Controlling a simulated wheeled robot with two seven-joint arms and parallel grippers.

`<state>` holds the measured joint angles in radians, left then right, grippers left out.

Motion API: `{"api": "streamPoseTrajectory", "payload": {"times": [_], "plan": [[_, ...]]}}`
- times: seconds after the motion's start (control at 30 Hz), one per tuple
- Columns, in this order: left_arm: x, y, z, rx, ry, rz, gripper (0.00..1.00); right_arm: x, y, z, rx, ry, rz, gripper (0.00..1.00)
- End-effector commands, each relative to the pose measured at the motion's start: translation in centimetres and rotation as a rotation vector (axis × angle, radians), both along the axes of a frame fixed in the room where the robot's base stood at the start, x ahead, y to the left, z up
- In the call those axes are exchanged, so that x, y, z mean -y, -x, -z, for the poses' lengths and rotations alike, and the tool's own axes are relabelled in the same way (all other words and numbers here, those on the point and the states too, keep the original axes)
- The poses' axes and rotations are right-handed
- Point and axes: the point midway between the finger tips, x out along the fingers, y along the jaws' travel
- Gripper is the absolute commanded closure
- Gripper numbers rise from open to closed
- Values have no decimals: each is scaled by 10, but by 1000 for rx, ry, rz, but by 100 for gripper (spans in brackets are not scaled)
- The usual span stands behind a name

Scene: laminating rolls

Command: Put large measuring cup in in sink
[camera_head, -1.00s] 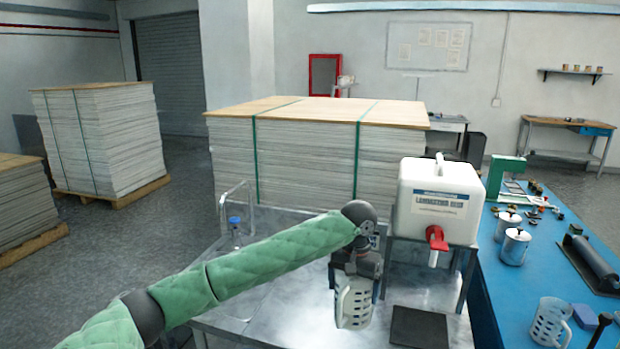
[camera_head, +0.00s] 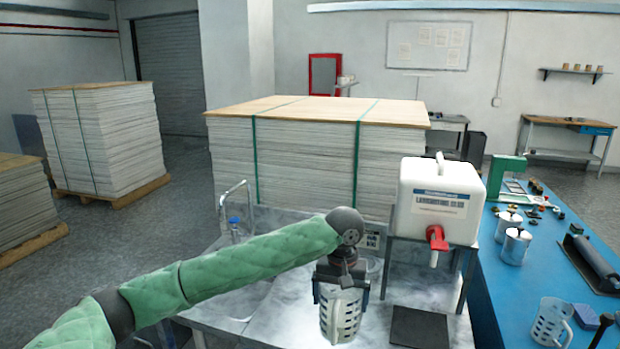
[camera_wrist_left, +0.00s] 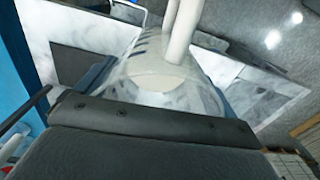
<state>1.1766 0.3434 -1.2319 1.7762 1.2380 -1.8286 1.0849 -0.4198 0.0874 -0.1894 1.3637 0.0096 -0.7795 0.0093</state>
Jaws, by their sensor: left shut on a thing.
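My left gripper (camera_head: 340,290) is shut on a clear measuring cup (camera_head: 341,318) with dark markings. It holds the cup above the metal counter, in front of the glue container stand. In the left wrist view the clear cup (camera_wrist_left: 165,75) and its pale handle fill the space beyond the dark gripper body. The sink (camera_head: 240,300) is at the left of the counter, partly hidden behind my green left arm. Its tap (camera_head: 236,190) rises at the back left. My right gripper cannot be made out.
A white glue container (camera_head: 438,200) with a red tap stands on a raised stand to the right. A dark pad (camera_head: 419,327) lies below it. A similar clear cup (camera_head: 552,322) and metal canisters (camera_head: 514,246) stand on the blue table.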

Motion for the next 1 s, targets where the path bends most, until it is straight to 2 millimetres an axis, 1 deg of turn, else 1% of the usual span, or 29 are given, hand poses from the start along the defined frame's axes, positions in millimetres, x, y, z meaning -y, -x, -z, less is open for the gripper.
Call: {"api": "streamPoseTrajectory", "payload": {"times": [0.03, 0.1, 0.37, 0.7, 0.9, 1.0], "plan": [[-14, 3, 5, 0, -1, -12, 47, 0, -1, -1, 1, 0, 0, 64], [-31, 8, 13, -1, -1, -29, 47, 0, -1, -3, 1, 0, 0, 64], [-99, 28, 43, -1, -1, -78, 47, 1, -1, -4, 0, 1, -1, 64], [-187, 57, 86, -1, -3, -142, 47, 0, -3, -6, 8, -2, 0, 64], [-236, 71, 113, 0, -2, -193, 47, -2, -6, -8, 14, -5, 1, 64], [-256, 77, 125, -1, -2, -216, 47, -4, -5, -8, 15, -6, 1, 64]]}}
